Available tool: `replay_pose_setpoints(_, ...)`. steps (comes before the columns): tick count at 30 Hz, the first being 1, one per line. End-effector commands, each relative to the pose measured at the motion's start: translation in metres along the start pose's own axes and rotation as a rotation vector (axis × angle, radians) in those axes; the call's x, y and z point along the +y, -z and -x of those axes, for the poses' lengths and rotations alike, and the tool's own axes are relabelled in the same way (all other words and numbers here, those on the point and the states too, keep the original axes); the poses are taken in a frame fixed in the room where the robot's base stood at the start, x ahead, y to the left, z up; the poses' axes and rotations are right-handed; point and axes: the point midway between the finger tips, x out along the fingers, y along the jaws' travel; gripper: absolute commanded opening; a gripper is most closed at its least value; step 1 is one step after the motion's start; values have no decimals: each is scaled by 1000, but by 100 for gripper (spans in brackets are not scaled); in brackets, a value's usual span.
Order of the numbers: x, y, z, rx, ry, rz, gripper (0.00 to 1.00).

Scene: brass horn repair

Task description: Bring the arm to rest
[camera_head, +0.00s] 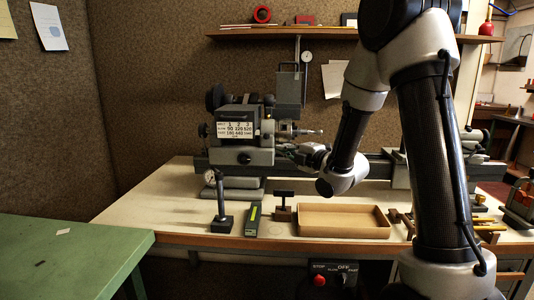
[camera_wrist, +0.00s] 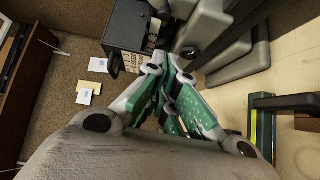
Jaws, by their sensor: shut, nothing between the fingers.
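My arm reaches down over the right part of the workbench, and its wrist is bent to the left. My gripper (camera_head: 284,147) is in front of the lathe's spindle, above the bench top, small and partly lost against the grey machine. In the wrist view, my gripper (camera_wrist: 172,72) has its green-and-grey fingers drawn together and holds nothing. The lathe headstock (camera_head: 245,137) with its speed plate stands just left of the gripper. I cannot tell whether the fingertips touch the lathe.
On the bench (camera_head: 160,215) stand a dial gauge stand (camera_head: 221,205), a dark green-marked bar (camera_head: 253,220), a small T-shaped tool (camera_head: 284,204) and an empty cardboard tray (camera_head: 343,232). A shelf (camera_head: 330,33) runs above. A green table (camera_head: 60,250) is at left.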

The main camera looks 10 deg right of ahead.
Motion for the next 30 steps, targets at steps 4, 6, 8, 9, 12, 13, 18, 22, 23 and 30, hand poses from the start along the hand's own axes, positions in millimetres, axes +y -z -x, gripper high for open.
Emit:
replay_pose_setpoints(4,-56,-18,10,-105,225,-228,0)
replay_pose_setpoints(6,-97,-32,28,-222,382,-380,0)
replay_pose_setpoints(8,-123,-42,52,-345,500,-511,0)
replay_pose_setpoints(9,-133,-48,70,-433,563,-594,0)
replay_pose_setpoints(12,-144,-53,125,-675,688,-801,0)
replay_pose_setpoints(13,-143,-52,143,-753,715,-864,0)
replay_pose_setpoints(18,-115,-21,254,-1183,792,-1210,0)
replay_pose_setpoints(22,-80,24,328,-1409,789,-1423,0)
replay_pose_setpoints(23,-73,34,341,-1438,785,-1461,0)
replay_pose_setpoints(30,-23,73,382,-1355,657,-1584,0)
